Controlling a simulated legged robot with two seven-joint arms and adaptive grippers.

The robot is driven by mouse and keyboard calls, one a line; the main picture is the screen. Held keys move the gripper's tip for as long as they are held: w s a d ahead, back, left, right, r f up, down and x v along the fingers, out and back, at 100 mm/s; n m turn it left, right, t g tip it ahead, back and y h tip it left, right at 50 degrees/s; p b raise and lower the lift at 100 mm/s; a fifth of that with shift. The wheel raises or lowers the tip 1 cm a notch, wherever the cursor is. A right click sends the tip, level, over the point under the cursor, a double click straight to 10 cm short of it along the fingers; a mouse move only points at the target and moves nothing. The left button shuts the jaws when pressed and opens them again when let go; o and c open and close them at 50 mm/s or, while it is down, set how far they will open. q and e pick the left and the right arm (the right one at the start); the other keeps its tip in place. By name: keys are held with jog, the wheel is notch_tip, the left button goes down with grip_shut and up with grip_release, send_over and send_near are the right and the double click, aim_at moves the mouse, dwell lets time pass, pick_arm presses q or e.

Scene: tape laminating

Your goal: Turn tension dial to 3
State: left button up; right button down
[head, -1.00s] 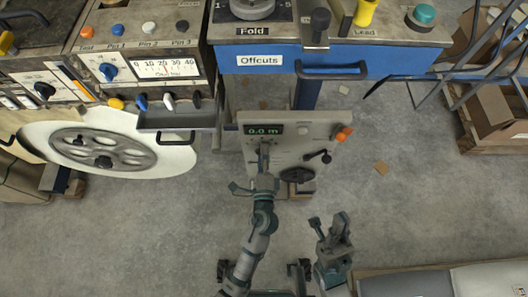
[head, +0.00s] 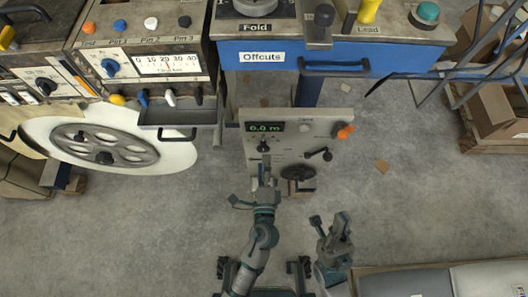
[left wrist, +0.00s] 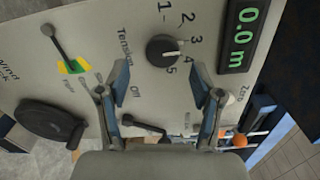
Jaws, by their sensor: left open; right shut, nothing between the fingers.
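The grey control panel (head: 285,135) has a green "0.0 m" display (head: 265,127). The black tension dial (left wrist: 162,49) shows clearly in the left wrist view, with numbers around one side. Its white mark appears to point near the 4. The dial (head: 263,147) also shows in the head view. My left gripper (head: 264,172) is open and empty. In the left wrist view its two fingers (left wrist: 159,70) are apart, on either side below the dial and clear of it. My right gripper (head: 331,224) is shut and empty, away from the panel at lower right.
The panel also carries a black handwheel (head: 298,172), a black crank lever (head: 320,154) and an orange knob (head: 345,131). A blue drawer marked "Offcuts" (head: 262,57) is behind it. A large white reel (head: 110,145) stands at left. The floor right of the panel is mostly clear.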

pick_arm(q)
jog(key=s, duration=0.7)
jog(key=shift+s, duration=0.2)
jog(key=shift+a, duration=0.1)
